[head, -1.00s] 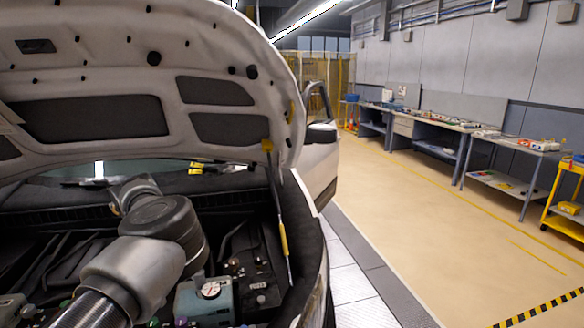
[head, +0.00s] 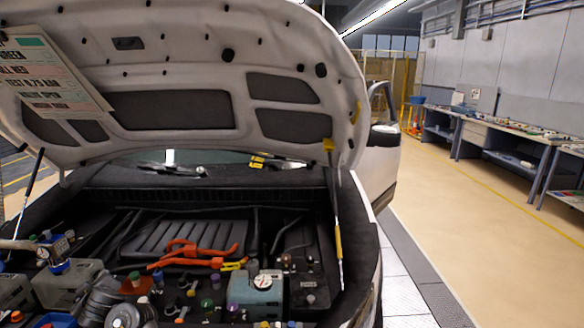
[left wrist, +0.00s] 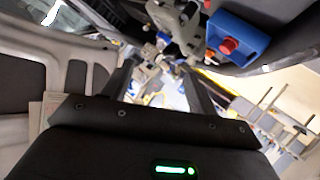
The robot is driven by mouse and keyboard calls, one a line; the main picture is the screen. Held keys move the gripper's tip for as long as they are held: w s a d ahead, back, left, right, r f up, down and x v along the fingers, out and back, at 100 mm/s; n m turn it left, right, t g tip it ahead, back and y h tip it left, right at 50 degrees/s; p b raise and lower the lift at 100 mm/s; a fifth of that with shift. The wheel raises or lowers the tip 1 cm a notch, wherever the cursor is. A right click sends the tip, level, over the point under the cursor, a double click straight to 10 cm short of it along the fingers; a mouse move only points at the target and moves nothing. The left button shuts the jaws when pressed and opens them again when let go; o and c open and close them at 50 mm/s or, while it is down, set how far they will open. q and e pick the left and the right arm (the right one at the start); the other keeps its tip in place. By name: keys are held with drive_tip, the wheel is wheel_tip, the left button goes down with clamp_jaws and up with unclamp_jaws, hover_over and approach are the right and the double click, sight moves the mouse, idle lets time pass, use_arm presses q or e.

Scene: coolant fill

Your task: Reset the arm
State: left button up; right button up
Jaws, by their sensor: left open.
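My left gripper (left wrist: 160,68) shows in the left wrist view with its two dark fingers spread apart and nothing visible between them. Past the fingers are blurred, cluttered engine-bay parts, seen at a tilt. A blue box with a red knob (left wrist: 230,45) is at the upper right there, apart from the fingers. I cannot make out the left gripper in the head view. My right gripper is in neither view.
The raised hood (head: 190,110) covers the upper left, with a printed sheet (head: 52,78) on it. Below are orange cables (head: 195,258) and a gauge unit (head: 258,294). A prop rod (head: 338,235) stands at the right. The floor (head: 480,215) beyond is clear.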

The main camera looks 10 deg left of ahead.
use_arm(q)
drive_tip(key=s+d+f+m+t+h, duration=0.15)
drive_tip(key=d+f+m+h, duration=0.35)
drive_tip(key=d, duration=0.6)
drive_tip(key=s+d+f+m+t+h, duration=0.1)
drive_tip(key=d+f+m+t+h, duration=0.15)
drive_tip(key=d+m, duration=0.65)
drive_tip(key=s+d+f+m+g+h, duration=0.2)
drive_tip(key=s+d+f+m+g, duration=0.15)
drive_tip(key=s+d, duration=0.7)
drive_tip(key=s+d+f+m+g+h, duration=0.25)
drive_tip(key=s+d+f, duration=0.25)
drive_tip(key=s+d, duration=0.55)
wheel_tip(320, 180, down, 27)
drive_tip(key=s+g+b, duration=0.1)
drive_tip(key=g+b, duration=0.1)
drive_tip(key=b, duration=0.1)
drive_tip(key=s+a+f+g+b, duration=0.1)
drive_tip(key=s+a+f+b, duration=0.1)
drive_tip(key=s+f, duration=1.5)
wheel_tip(320, 180, down, 4)
drive_tip(key=shift+a+r+b, duration=0.15)
drive_tip(key=shift+a+b, duration=0.25)
drive_tip(key=shift+a, duration=0.15)
